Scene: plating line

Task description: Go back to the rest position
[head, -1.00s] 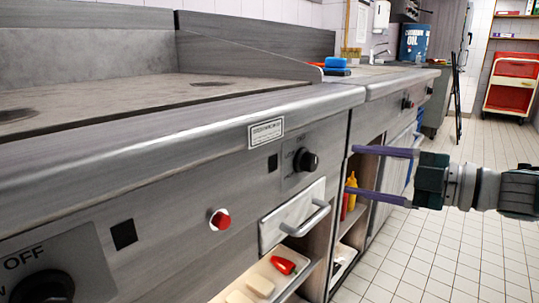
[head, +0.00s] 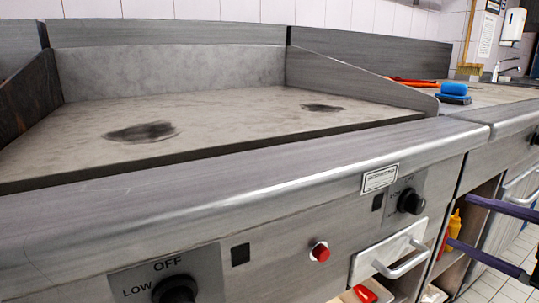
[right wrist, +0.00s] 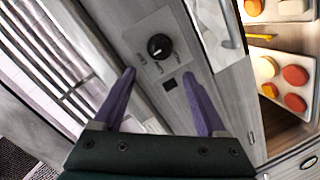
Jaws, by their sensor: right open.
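My right gripper (head: 461,220) is at the right edge of the head view, with its two purple fingers apart and nothing between them. Its body is mostly cut off by the frame. In the right wrist view the same gripper (right wrist: 158,75) is open and empty, with the front panel of a kitchen unit and a black knob (right wrist: 159,46) beyond the fingers. I cannot tell how far the fingertips are from the panel. My left gripper is not in view.
A steel griddle (head: 220,115) with dark stains fills the head view. Its front has knobs, a red button (head: 320,252) and a drawer handle (head: 402,264). A blue sponge (head: 454,88) lies on the right counter. Trays of food (right wrist: 268,70) sit in a lower opening.

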